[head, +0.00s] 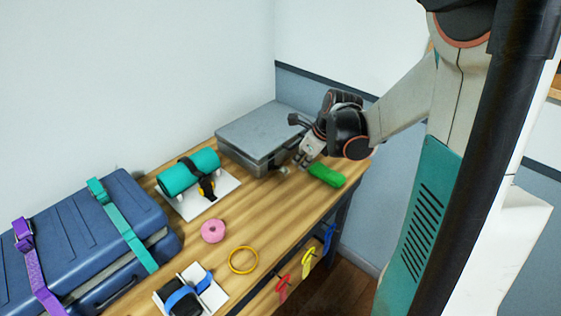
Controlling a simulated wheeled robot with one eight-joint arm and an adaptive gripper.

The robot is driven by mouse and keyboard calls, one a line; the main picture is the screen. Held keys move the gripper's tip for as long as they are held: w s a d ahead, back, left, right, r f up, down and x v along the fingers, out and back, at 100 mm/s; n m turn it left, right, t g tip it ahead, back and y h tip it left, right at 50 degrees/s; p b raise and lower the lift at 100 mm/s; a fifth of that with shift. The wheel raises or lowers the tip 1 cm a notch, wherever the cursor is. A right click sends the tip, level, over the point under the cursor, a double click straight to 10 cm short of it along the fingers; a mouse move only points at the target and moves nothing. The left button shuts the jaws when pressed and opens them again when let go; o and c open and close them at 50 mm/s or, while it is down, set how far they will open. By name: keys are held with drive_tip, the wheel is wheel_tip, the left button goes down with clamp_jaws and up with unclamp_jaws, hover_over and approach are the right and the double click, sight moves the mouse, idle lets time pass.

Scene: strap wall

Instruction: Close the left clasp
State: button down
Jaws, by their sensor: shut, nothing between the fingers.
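A grey hard case (262,132) lies on the wooden table against the back wall, with its lid down or nearly down. Small dark fittings, perhaps the clasps, show low on its near side, but they are too small to tell whether the left clasp is open or closed. My gripper (298,162) is shut and empty at the case's near right side, pointing down. I cannot tell whether it touches the case. My gripper and wrist hide part of the case's right end.
A green block (327,175) lies just right of my gripper. On the wooden table (262,215) are a teal roll (188,173) on a white board, a pink ring (213,231), a yellow ring (243,260) and a strapped blue suitcase (75,235). Coloured tags hang along the front edge.

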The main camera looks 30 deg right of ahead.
sight(280, 170)
drive_tip(key=shift+s+d+f+m, duration=0.2)
drive_tip(key=shift+d+f+m, duration=0.5)
drive_tip(key=shift+d+f, duration=0.15)
drive_tip(key=b+x, duration=0.4)
drive_tip(key=x, duration=0.6)
drive_tip(key=shift+a, duration=0.15)
drive_tip(key=shift+r, duration=0.1)
